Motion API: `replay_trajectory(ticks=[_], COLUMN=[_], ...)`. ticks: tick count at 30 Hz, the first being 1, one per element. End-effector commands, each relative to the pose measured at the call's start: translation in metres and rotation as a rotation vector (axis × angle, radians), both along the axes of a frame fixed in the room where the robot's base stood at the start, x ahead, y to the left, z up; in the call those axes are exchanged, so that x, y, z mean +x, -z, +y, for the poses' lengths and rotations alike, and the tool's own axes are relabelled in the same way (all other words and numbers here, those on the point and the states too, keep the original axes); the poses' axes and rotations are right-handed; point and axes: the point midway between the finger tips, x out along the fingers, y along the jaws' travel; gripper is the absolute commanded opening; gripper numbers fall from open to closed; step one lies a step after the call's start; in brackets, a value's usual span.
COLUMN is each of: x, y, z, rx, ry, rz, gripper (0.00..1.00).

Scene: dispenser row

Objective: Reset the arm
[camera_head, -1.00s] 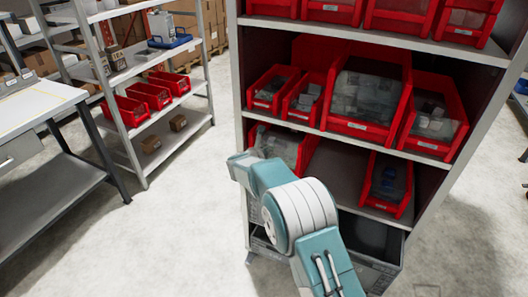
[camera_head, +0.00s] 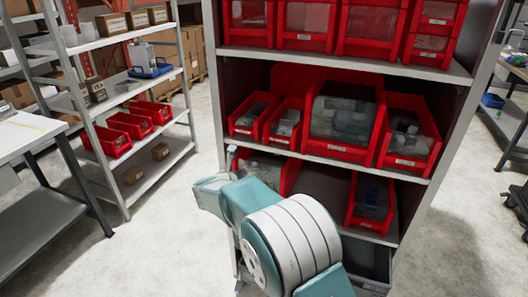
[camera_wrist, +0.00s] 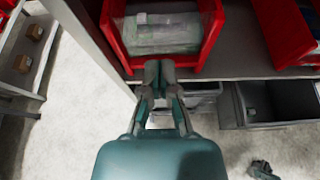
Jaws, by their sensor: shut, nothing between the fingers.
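My gripper (camera_wrist: 159,72) shows in the wrist view with its fingertips together and nothing between them. It is in front of the lower edge of a red bin (camera_wrist: 207,45) holding clear packs; I cannot tell whether it touches the bin. In the head view my teal and white arm (camera_head: 290,235) reaches up in front of the cabinet's lower left part.
The cabinet (camera_head: 345,60) holds several red bins on its shelves. A grey drawer or box (camera_wrist: 280,100) stands below the lower shelf. A metal rack (camera_head: 110,115) with red bins and boxes stands left, beside a workbench (camera_head: 30,130). Pale floor (camera_head: 160,240) lies between.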

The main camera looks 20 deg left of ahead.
Motion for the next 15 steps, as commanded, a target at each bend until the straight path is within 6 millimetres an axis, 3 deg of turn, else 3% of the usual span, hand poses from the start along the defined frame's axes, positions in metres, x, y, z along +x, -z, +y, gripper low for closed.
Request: replay_trajectory(ticks=[2, 5, 10, 15], x=[0.0, 0.006, 0.015, 0.004], y=[-0.002, -0.019, -0.083, -0.139], z=[-0.001, -0.009, -0.045, -0.088], rx=[-0.004, -0.043, -0.254, -0.542], ry=[-0.004, -0.052, -0.272, -0.515], rz=[-0.001, -0.012, -0.061, -0.118], gripper=[0.0, 0.0, 0.0, 0.0])
